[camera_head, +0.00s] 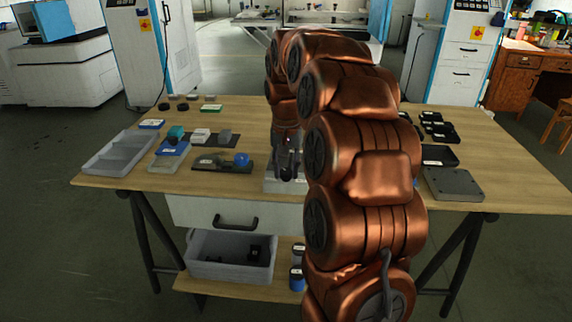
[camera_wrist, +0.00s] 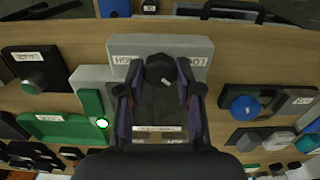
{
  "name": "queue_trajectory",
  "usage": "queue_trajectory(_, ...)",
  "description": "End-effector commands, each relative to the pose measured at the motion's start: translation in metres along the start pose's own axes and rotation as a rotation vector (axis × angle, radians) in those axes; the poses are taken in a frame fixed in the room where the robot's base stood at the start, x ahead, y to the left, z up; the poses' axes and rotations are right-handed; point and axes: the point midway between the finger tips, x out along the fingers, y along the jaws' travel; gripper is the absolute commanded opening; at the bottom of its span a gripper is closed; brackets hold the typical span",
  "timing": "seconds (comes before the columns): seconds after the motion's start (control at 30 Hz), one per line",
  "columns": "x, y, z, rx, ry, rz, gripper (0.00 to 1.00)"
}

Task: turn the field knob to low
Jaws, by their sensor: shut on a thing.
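In the wrist view, a dark knob (camera_wrist: 156,100) with a small light mark near its upper middle stands on a grey box (camera_wrist: 202,48). My gripper (camera_wrist: 160,68) has one finger on each side of the knob and is shut on it. White labels on the box show beside the knob, partly hidden by it and the fingers; the setting cannot be read surely. In the head view, my gripper (camera_head: 287,156) is over the grey box (camera_head: 283,186) near the table's front edge, and the knob cannot be made out there.
In the wrist view, a green piece (camera_wrist: 60,127) and a black box with a knob (camera_wrist: 30,62) lie left. A blue knob (camera_wrist: 244,107) is right. In the head view, a grey tray (camera_head: 102,166) lies left and dark trays (camera_head: 440,156) lie right on the wooden table (camera_head: 497,190).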

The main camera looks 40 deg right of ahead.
Motion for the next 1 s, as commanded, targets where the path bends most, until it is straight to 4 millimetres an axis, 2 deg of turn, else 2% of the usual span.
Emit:
queue_trajectory(0.4, -0.0017, -0.0003, -0.0007, -0.189, 0.004, 0.001, 0.00)
queue_trajectory(0.9, -0.0010, -0.0002, -0.0009, -0.212, 0.005, 0.000, 0.00)
queue_trajectory(0.93, -0.0010, -0.0002, -0.0009, -0.212, 0.005, 0.000, 0.37)
queue_trajectory(1.0, -0.0010, -0.0002, -0.0008, -0.211, 0.004, 0.000, 0.44)
